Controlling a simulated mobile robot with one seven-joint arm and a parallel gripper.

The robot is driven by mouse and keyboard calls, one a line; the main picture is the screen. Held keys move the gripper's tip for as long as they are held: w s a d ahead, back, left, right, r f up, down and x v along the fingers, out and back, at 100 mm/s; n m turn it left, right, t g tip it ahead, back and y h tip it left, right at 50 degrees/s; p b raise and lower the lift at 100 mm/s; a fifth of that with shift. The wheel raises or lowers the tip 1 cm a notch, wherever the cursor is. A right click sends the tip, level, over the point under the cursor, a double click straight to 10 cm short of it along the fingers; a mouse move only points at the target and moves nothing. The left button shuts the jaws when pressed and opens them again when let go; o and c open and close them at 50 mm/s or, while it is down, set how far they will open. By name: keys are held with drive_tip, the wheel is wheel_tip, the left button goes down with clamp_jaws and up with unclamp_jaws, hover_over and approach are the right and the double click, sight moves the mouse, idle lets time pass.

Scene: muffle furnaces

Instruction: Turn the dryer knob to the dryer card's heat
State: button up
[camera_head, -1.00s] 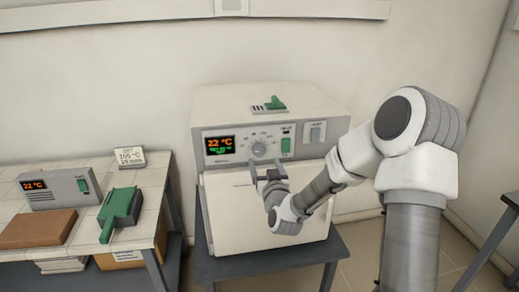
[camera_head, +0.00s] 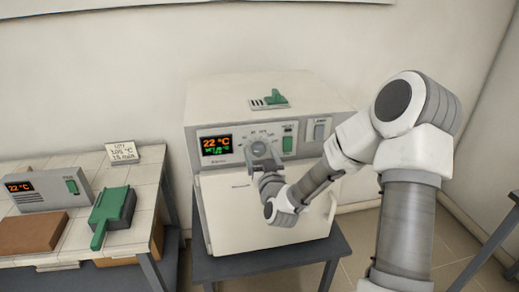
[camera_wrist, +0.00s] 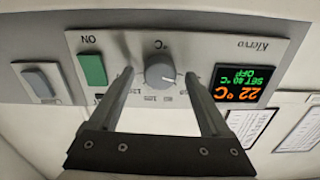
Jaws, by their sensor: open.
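The grey round dryer knob (camera_head: 259,147) is on the front panel of a cream oven-like unit, taken as the dryer (camera_head: 240,105). My gripper (camera_head: 264,165) is at the knob in the head view. In the wrist view the open fingers (camera_wrist: 160,82) stand on either side of the knob (camera_wrist: 159,71), with gaps visible; contact cannot be told. The dryer display (camera_head: 216,145) reads 22 °C in orange with green text below; upside down in the wrist view (camera_wrist: 239,84), the green text appears to read SET 40 °C OFF. The white card (camera_head: 122,154) appears to read 105 °C, 15 min.
A green switch (camera_wrist: 93,70) and a grey rocker switch (camera_wrist: 40,81) sit beside the knob. A small green-handled item (camera_head: 273,98) lies on the dryer's top. The left bench holds a grey control box (camera_head: 45,192), green-handled device (camera_head: 113,211) and brown block (camera_head: 32,232).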

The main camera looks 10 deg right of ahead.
drive_tip(key=shift+w, duration=0.25)
clamp_jaws()
idle(0.5)
